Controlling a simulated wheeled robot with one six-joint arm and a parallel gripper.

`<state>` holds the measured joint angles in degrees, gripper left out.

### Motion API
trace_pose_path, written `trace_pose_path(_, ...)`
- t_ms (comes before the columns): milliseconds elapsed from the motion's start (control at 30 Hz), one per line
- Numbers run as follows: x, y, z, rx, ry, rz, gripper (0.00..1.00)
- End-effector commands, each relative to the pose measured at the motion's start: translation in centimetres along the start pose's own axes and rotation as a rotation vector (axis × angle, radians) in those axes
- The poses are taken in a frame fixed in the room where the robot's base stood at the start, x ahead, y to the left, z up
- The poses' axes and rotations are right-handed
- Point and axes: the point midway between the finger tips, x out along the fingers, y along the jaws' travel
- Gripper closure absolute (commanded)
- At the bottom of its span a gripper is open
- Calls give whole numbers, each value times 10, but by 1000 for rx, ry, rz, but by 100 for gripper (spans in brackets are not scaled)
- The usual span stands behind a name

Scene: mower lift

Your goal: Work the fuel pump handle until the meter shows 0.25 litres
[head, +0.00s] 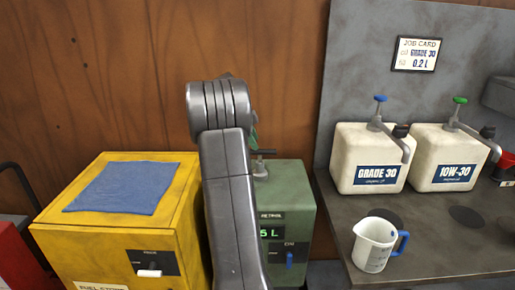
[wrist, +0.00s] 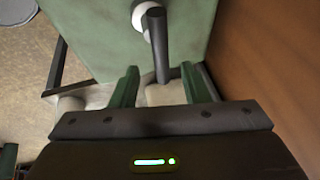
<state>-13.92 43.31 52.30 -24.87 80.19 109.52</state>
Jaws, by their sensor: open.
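The green fuel pump box (head: 289,205), labelled PETROL, stands right of the yellow cabinet, partly hidden by my arm. Its meter (head: 269,232) shows only "5 L"; the leading digits are hidden. A blue switch (head: 290,257) is on its front. A dark handle (head: 264,152) shows on its top. In the wrist view, my gripper (wrist: 159,73) is open, with its two green fingers apart. The dark pump handle (wrist: 160,45) runs down between the fingertips, with a gap on each side. In the head view my gripper is mostly hidden behind my arm.
A yellow cabinet (head: 190,222) with a blue cloth (head: 125,188) stands at left. On the grey bench (head: 440,252) at right are a GRADE 30 can (head: 352,150), a 10W-30 can (head: 440,150) and a jug (head: 371,240). A job card (head: 416,53) hangs above.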

Motion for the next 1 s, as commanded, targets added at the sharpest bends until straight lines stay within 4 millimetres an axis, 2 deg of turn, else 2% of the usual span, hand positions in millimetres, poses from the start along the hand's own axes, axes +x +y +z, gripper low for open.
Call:
trace_pose_path(100, -30, 0, 1, 0, -2, -4, 59)
trace_pose_path(200, -51, 0, 1, 0, -2, -3, 59)
trace_pose_path(400, -80, 0, 1, 0, -1, 0, 59)
trace_pose_path(567, -89, 0, 0, 0, 0, 1, 59)
trace_pose_path(1000, -89, 0, 0, 0, 0, 1, 59)
